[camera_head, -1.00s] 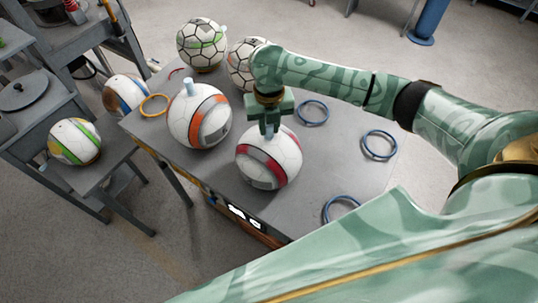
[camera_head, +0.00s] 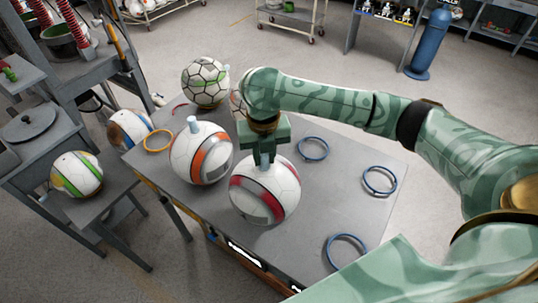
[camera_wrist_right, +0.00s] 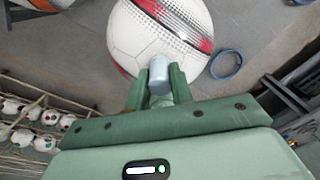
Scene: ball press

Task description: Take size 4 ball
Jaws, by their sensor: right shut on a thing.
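A white ball with red and grey panels (camera_head: 266,198) is at the front of the grey table (camera_head: 330,215). My right gripper (camera_head: 265,157) is above it, shut on the light blue peg on its top. In the right wrist view the peg (camera_wrist_right: 159,72) sits between the two fingers, with the ball (camera_wrist_right: 150,35) just beyond. The ball seems slightly raised off the table; its underside is hidden. I can read no size mark. A white ball with orange and blue-grey panels (camera_head: 203,153) stands close on its left. My left gripper is not in view.
A black-and-white ball with green (camera_head: 205,82) is at the back; another (camera_head: 237,103) is mostly hidden behind my arm. Blue rings (camera_head: 313,148) (camera_head: 380,181) (camera_head: 346,252) lie on the table's right. A yellow ring (camera_head: 158,141) lies left. Two balls (camera_head: 77,175) (camera_head: 129,130) are further left.

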